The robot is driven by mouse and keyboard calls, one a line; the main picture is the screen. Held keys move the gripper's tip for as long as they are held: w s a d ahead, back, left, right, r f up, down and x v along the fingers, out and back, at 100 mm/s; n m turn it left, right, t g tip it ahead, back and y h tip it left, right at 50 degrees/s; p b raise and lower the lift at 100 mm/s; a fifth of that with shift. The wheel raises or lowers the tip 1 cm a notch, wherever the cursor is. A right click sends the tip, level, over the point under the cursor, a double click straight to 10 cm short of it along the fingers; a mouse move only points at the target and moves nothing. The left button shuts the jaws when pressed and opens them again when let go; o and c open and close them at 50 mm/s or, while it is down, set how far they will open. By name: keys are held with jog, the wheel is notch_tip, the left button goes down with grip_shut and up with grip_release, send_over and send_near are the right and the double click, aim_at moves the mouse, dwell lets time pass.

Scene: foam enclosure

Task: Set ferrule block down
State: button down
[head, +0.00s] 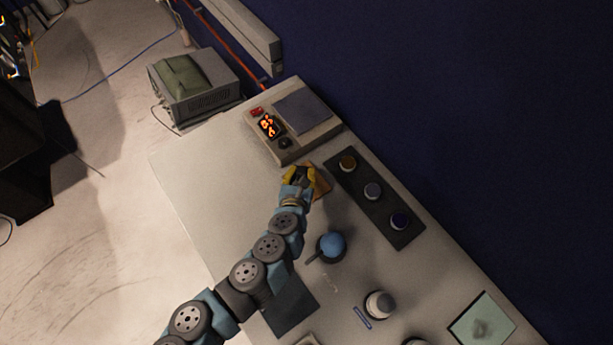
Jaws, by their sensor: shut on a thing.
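My gripper (299,175), with yellow fingertips, is at the far part of the bench, just in front of the scale. It is shut on a small dark piece, which I take to be the ferrule block; the fingers hide most of it. A flat orange-brown pad (321,186) lies beside and partly under my gripper. I cannot tell whether the held piece touches the pad or hangs above it.
The scale (319,133) with a lit orange display stands behind my gripper. A dark rack (357,171) with three round jars is to the right. A blue ball in a dark holder (331,246), a white-topped jar (379,304) and a pale green tray (482,322) stand nearer. The bench's left side is clear.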

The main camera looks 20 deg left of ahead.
aim_at(305, 170)
jog(key=shift+w+f+b, duration=0.35)
jog(key=shift+w+f, duration=0.5)
jog(key=shift+f, duration=0.1)
jog(key=shift+w+f, duration=0.15)
jog(key=shift+w, duration=0.1)
jog(key=shift+w+f, duration=0.45)
jog(key=shift+f, duration=0.3)
jog(key=shift+d+f, duration=0.1)
jog(key=shift+f, duration=1.4)
jog(key=shift+f, duration=0.15)
jog(key=shift+f+b, duration=0.1)
jog(key=shift+b, duration=0.25)
jog(key=c, duration=1)
grip_release()
jog(key=shift+r, duration=0.2)
